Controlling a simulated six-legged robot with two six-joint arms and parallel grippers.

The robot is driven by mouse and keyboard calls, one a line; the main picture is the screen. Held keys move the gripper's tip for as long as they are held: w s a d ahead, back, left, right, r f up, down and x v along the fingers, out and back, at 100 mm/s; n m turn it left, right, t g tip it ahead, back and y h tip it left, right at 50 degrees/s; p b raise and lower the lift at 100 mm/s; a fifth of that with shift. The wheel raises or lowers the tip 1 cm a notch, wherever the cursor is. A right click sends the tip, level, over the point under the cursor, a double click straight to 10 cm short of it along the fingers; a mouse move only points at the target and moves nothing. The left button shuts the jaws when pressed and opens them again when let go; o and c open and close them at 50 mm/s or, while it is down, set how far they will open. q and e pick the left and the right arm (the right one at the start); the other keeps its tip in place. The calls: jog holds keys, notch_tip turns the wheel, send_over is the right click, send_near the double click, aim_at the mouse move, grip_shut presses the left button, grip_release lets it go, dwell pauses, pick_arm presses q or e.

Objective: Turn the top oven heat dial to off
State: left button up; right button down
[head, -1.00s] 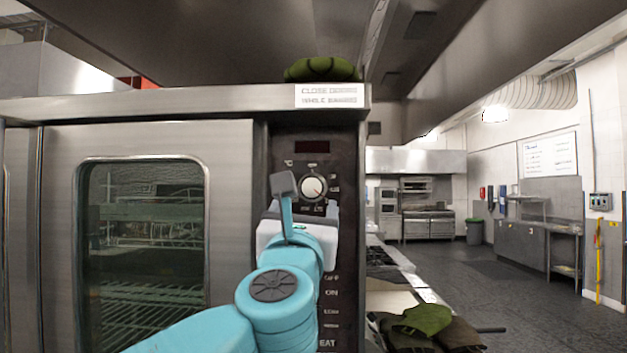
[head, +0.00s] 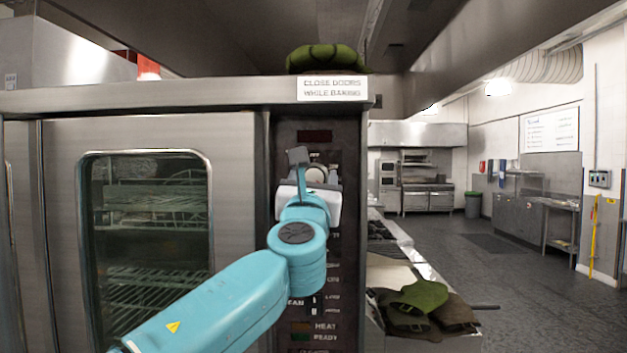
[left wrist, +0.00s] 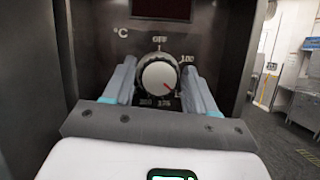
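The top oven heat dial (head: 316,174) is a round pale knob on the dark control panel, partly hidden by my left gripper in the head view. In the left wrist view the dial (left wrist: 158,74) shows whole, with OFF printed above it and 100 at upper right. Its red mark points to the lower right, well away from OFF. My left gripper (left wrist: 159,66) is open, with one finger on each side of the dial and gaps between. It also shows in front of the panel in the head view (head: 317,168). My right gripper is not in view.
The oven door (head: 150,130) with its window is left of the panel. A dark display (left wrist: 161,9) sits above the dial, and more switches are below. Green cloth items (head: 425,296) lie on the counter at right. The floor (head: 520,310) farther right is clear.

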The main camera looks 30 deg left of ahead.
pick_arm(q)
jog(key=shift+n, duration=0.4)
